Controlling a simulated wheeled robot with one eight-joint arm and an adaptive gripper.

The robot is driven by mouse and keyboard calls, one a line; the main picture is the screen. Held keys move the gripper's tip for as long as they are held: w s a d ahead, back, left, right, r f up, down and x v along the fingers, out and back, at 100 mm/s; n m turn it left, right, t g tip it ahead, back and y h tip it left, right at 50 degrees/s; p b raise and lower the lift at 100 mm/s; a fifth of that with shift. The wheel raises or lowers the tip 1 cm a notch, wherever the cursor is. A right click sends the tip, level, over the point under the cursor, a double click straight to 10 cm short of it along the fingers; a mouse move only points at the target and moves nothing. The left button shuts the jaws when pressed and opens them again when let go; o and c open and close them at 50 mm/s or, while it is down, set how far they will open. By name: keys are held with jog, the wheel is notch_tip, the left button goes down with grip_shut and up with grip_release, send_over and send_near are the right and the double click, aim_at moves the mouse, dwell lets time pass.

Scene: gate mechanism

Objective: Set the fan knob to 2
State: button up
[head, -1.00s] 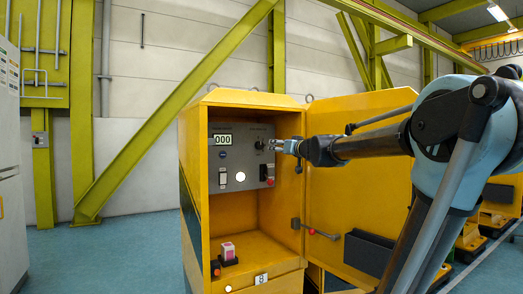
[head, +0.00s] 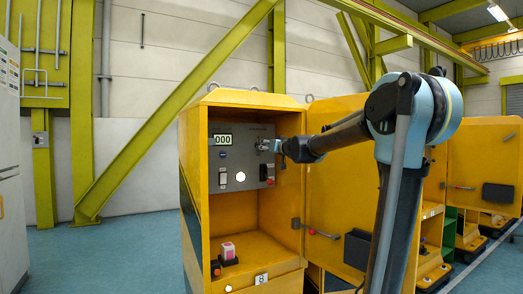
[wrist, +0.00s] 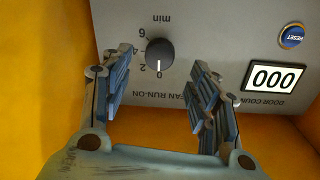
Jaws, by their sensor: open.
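The fan knob (wrist: 160,52) is a round dark dial on the grey panel, with a white pointer line. In the wrist view the panel is upside down, and the pointer is at the 0 mark. The marks 0, 2, 4, 6 and "min" run around it, with the label "FAN RUN-ON" beside it. My gripper (wrist: 160,58) is open, with one finger to each side of the knob in the picture. I cannot tell if the fingertips touch the panel. In the head view my gripper (head: 272,146) is at the panel's upper right and hides most of the knob.
The panel sits inside a yellow cabinet (head: 188,160) with its door (head: 345,200) open to the right. A counter display (wrist: 273,78) reads 000, with a blue reset button (wrist: 292,36) near it. A red knob (head: 269,181) and white switch (head: 222,176) are lower on the panel.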

jog(key=shift+x, duration=2.8)
jog(key=shift+a, duration=0.1)
jog(key=c, duration=1.1)
